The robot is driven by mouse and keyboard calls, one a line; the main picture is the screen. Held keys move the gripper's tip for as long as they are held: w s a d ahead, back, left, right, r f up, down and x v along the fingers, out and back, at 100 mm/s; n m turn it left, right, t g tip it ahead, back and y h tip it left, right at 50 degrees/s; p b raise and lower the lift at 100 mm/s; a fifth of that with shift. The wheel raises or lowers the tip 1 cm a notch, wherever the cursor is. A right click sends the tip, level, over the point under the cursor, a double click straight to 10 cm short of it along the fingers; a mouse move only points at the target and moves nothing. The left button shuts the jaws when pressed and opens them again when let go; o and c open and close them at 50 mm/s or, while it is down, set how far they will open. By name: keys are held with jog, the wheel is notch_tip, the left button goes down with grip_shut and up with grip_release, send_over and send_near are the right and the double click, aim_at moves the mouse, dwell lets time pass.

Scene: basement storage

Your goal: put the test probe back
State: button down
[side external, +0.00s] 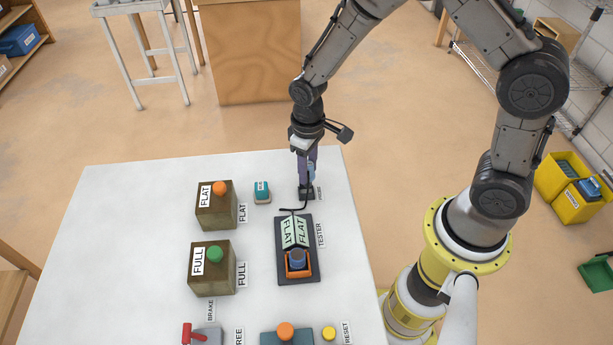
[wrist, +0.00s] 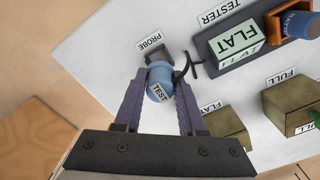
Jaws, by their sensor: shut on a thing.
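The test probe (wrist: 160,88) is a blue rounded piece marked TEST, held between the two purple fingers of my gripper (wrist: 160,105). In the side view my gripper (side external: 307,172) points down at the far right corner of the white table, with a bit of blue probe (side external: 312,170) showing. Right below is a small dark holder (side external: 306,193), its label PROBE readable in the wrist view, where the holder (wrist: 154,57) shows just past the probe. I cannot tell whether the probe is seated in it. A black lead curves from there toward the tester (side external: 284,270).
The tester display (side external: 295,232) reads FLAT; a blue battery (side external: 297,259) sits in its orange cradle. FLAT (side external: 217,212) and FULL (side external: 212,275) boxes stand left, and a small teal-topped block (side external: 262,190) nearby. A red lever (side external: 188,332) and buttons line the front. The table's left is clear.

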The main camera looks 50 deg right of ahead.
jog(key=shift+w+f, duration=0.2)
jog(key=shift+f, duration=1.55)
jog(key=shift+f, duration=0.2)
jog(key=shift+c, duration=2.4)
grip_release()
jog(key=shift+r, duration=0.1)
notch_tip(320, 180, up, 13)
jog(key=shift+f, duration=0.2)
jog(key=s+d+r+t, duration=0.2)
jog(key=s+r, duration=0.5)
jog(key=r, duration=0.4)
jog(key=s+d+r+m+t, duration=0.1)
jog(key=s+r, duration=0.1)
jog(key=s, duration=0.4)
jog(key=s+d+r+t, duration=0.1)
jog(key=s+r+t, duration=0.1)
jog(key=s, duration=0.5)
jog(key=shift+d+r+m+t, duration=0.3)
jog(key=shift+r+m, duration=0.1)
jog(key=shift+r, duration=0.1)
